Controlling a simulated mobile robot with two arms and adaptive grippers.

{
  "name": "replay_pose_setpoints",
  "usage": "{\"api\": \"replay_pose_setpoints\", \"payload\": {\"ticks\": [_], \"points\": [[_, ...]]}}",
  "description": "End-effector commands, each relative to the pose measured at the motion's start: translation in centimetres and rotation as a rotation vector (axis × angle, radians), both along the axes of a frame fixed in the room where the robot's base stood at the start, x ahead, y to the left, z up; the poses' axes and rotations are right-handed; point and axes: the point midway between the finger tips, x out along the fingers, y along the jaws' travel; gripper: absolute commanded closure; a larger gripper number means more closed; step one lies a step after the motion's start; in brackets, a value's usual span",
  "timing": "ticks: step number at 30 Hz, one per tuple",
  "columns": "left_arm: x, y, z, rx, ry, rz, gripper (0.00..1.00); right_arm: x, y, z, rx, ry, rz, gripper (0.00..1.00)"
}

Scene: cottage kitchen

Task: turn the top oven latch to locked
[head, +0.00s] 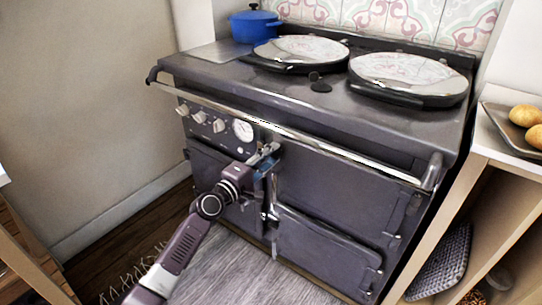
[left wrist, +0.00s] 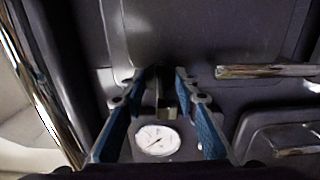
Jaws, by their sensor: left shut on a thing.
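The dark grey oven range (head: 330,185) has several doors on its front. My left gripper (head: 266,155), with blue finger pads, is at the upper part of the front, between the upper doors and just right of the round gauge (head: 243,130). In the left wrist view its fingers (left wrist: 162,88) are closed around a small latch piece (left wrist: 166,106), which looks like the top oven latch. The fingers hide much of it, so its exact angle is hard to tell. The gauge also shows there (left wrist: 155,140). My right gripper is not in view.
A chrome rail (head: 310,142) runs across the front above the gripper. Control knobs (head: 199,117) sit to the left. A lower latch (head: 270,212) is below. A wooden shelf unit (head: 480,180) stands close on the right. The floor in front (head: 255,275) is clear.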

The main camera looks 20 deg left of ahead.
Motion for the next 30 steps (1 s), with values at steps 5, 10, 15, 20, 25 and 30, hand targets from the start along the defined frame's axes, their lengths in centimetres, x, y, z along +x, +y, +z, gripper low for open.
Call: {"api": "replay_pose_setpoints", "payload": {"ticks": [5,10,15,20,25,30], "points": [[0.0,0.1,0.0,-0.006,0.0,0.002,1.0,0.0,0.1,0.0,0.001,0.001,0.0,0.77],[0.0,0.1,0.0,-0.006,0.001,0.002,0.66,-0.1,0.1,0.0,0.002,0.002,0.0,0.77],[0.0,0.0,0.0,-0.004,0.0,0.001,0.54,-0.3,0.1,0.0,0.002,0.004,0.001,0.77],[0.0,0.0,0.0,-0.003,0.001,0.0,0.54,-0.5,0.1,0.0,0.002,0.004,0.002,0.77],[-0.6,0.3,-0.1,-0.002,0.002,0.001,0.54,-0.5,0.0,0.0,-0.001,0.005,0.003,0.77],[-3.0,1.1,-0.2,0.0,0.003,0.0,0.54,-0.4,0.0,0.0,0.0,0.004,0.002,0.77]]}}
